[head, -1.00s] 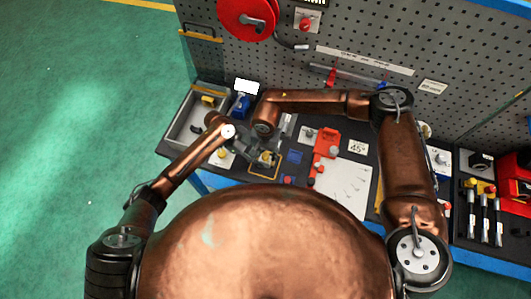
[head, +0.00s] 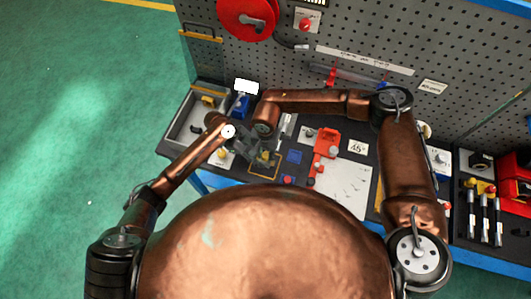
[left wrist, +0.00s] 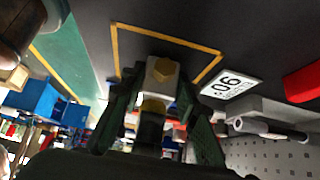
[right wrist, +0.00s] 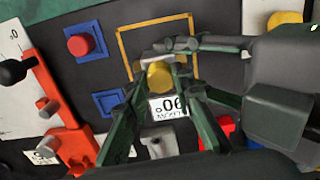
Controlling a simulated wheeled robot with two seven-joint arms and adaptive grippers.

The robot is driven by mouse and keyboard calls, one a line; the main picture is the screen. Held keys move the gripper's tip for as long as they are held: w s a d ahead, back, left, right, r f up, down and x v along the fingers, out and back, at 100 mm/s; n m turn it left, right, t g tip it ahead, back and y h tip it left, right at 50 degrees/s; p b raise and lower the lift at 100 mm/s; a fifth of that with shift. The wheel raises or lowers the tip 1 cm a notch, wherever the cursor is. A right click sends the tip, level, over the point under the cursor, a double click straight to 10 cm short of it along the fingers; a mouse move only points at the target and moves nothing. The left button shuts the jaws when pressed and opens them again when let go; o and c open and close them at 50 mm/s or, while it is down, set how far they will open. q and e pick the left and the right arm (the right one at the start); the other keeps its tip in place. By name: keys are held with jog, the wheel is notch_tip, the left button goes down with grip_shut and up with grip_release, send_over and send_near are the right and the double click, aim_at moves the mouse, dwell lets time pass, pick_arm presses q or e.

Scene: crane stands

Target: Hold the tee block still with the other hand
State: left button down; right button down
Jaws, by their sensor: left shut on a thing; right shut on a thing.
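The tee block (left wrist: 160,72) is a pale block with a yellow hexagonal face in the left wrist view. In the right wrist view it is a silvery edge (right wrist: 150,57) behind a yellow fitting (right wrist: 160,76). My left gripper (left wrist: 158,84) is shut with a fingertip on each side of the block. My right gripper (right wrist: 162,72) is shut around the yellow fitting at the block; the exact contact is partly hidden. In the head view my left gripper (head: 243,143) and right gripper (head: 266,152) meet above the bench, and the block between them is mostly hidden.
A yellow outlined square (right wrist: 125,45) is on the dark bench under the grippers. A "90" card (right wrist: 170,107) lies close by. A red fixture (head: 326,143), blue pads (head: 294,157) and a white sheet (head: 343,182) are to the right. A grey tray (head: 188,128) stands left, with the pegboard behind.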

jog(key=m, duration=0.5)
jog(key=shift+m, duration=0.9)
jog(key=c, duration=1.6)
grip_release()
jog(key=shift+r, duration=2.5)
jog(key=shift+r, duration=0.1)
